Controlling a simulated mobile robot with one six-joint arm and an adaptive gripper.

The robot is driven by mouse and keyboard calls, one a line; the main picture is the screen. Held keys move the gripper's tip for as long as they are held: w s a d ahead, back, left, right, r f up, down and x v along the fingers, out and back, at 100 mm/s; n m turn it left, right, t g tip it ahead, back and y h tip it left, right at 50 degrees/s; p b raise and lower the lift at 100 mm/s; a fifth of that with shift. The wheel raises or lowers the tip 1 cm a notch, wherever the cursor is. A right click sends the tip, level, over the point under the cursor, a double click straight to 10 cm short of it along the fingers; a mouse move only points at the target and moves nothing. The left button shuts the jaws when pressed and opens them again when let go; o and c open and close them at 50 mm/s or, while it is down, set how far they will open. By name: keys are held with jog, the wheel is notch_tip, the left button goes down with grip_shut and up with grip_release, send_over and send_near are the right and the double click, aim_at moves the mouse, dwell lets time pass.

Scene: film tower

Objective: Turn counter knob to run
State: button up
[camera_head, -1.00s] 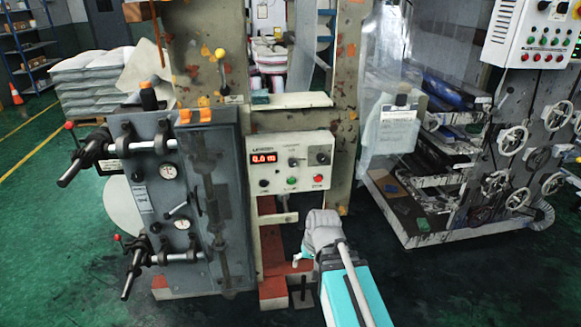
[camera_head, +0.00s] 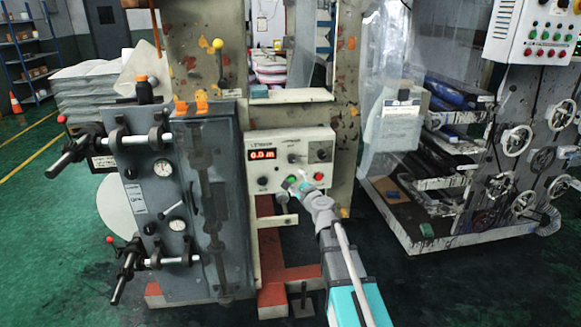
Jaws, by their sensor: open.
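The counter box (camera_head: 279,150) is a pale panel on the machine frame with a red lit display (camera_head: 264,155). A small knob (camera_head: 294,158) sits right of the display, and a larger dark knob (camera_head: 322,155) is at the upper right. A black knob (camera_head: 263,181) is at the lower left, with a green button and a red button (camera_head: 318,177) to its right. The labels are too small to read, so I cannot tell which knob is marked run. My gripper (camera_head: 296,185) is open, before the panel's lower edge near the green button, apart from the upper knobs.
A grey cabinet (camera_head: 180,205) with protruding clamp handles stands left of the panel. A hanging clear sheet (camera_head: 385,100) and a roller rack with handwheels (camera_head: 517,140) are at the right. Red base beams (camera_head: 272,295) lie below. The green floor is open at the left.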

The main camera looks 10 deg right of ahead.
aim_at(292, 160)
jog(key=d+m, duration=0.1)
jog(key=w+d+m+h, duration=0.1)
jog(key=m+t+h, duration=0.1)
jog(key=shift+w+d+m, duration=0.3)
jog(key=shift+d+m, duration=0.1)
jog(key=shift+w, duration=0.15)
jog(key=w, duration=0.4)
jog(key=w+a, duration=0.1)
jog(key=w, duration=0.8)
jog(key=shift+w+a+f, duration=0.1)
jog(key=shift+w+a, duration=0.15)
jog(key=shift+a, duration=0.05)
grip_shut()
